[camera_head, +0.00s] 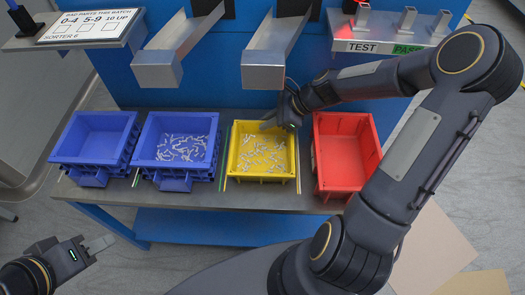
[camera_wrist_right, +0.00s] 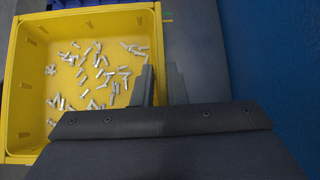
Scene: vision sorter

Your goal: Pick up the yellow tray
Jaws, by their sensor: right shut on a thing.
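The yellow tray (camera_head: 262,180) stands on the grey table between a blue tray and the red tray, with several small pale metal parts inside. It also shows in the right wrist view (camera_wrist_right: 20,100). My right gripper (camera_head: 270,122) is at the tray's far edge in the head view. In the right wrist view its two fingers (camera_wrist_right: 162,84) sit on either side of the tray's wall, shut on it. The tray looks level on the table. My left gripper (camera_head: 98,245) is at the lower left, in front of the table, away from the trays; its finger gap is unclear.
A blue tray (camera_head: 180,180) with pale parts and another blue tray (camera_head: 92,172) stand to the left. An empty-looking red tray (camera_head: 345,184) stands to the right. Metal chutes (camera_head: 158,70) (camera_head: 265,68) overhang the tray row from behind.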

